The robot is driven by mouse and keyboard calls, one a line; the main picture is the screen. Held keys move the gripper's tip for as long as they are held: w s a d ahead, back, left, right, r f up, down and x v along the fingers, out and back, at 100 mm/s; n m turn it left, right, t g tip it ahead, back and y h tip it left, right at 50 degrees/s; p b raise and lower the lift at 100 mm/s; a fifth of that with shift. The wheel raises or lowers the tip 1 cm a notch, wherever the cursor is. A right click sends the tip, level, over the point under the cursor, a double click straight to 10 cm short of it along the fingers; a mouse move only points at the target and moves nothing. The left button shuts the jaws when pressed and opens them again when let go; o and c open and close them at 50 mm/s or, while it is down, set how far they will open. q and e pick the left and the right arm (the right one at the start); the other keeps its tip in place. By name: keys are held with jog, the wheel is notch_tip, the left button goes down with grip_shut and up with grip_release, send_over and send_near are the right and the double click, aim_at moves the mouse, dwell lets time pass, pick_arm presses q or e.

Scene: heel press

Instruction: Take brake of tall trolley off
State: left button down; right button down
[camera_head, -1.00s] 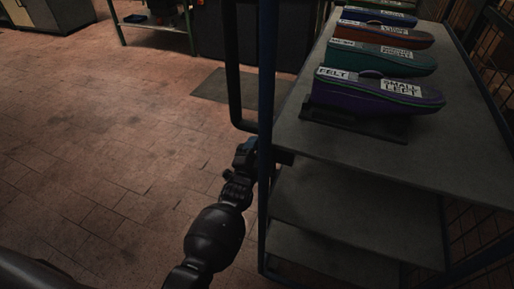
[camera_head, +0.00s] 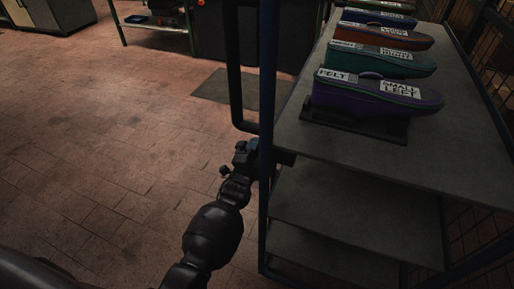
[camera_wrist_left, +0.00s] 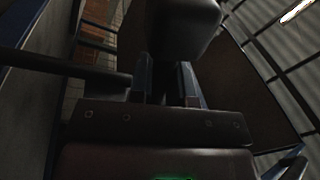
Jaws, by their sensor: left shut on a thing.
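The tall trolley (camera_head: 266,200) stands at the right in the head view, with a dark blue tube frame and grey shelves. A bent tube handle (camera_head: 233,90) sticks out on its left side. My left gripper (camera_head: 262,152) is at the trolley's left side, just below this handle, partly hidden by the frame post. In the left wrist view my left gripper (camera_wrist_left: 168,85) is shut on a dark rounded block (camera_wrist_left: 183,30), which shows beyond and between the fingers. I cannot tell for sure that this block is the brake. My right gripper is not in view.
Several labelled shoe-shaped pieces stand on the top shelf (camera_head: 440,165), the nearest a purple one (camera_head: 375,97) on a dark base. A green-legged bench (camera_head: 155,30) and a dark mat (camera_head: 228,87) are farther back. The tiled floor (camera_head: 100,140) at the left is clear.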

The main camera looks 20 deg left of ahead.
pick_arm(q)
jog(key=m, duration=0.1)
jog(key=r+m+h, duration=0.1)
jog(key=m, duration=0.1)
jog(key=r+m+p, duration=0.1)
jog(key=shift+a+r, duration=0.15)
jog(key=shift+a, duration=0.1)
jog(key=m, duration=0.1)
jog(key=r+m+h, duration=0.1)
jog(key=shift+m, duration=0.3)
jog(key=m, duration=0.1)
jog(key=r+m+p, duration=0.1)
jog(key=m, duration=0.1)
jog(key=shift+d+r+g+h, duration=0.1)
jog(key=shift+g+h, duration=0.2)
jog(key=shift+h, duration=0.1)
jog(key=shift+d+r+m+g+h, duration=0.15)
jog(key=shift+r+m, duration=0.15)
jog(key=shift+m, duration=0.35)
jog(key=shift+d+r+m+g+h, duration=0.15)
jog(key=shift+r+m, duration=0.1)
jog(key=shift+m, duration=0.4)
jog(key=shift+r+m, duration=0.1)
jog(key=shift+m, duration=0.2)
jog(key=c, duration=1.1)
grip_release()
jog(key=shift+o, duration=0.2)
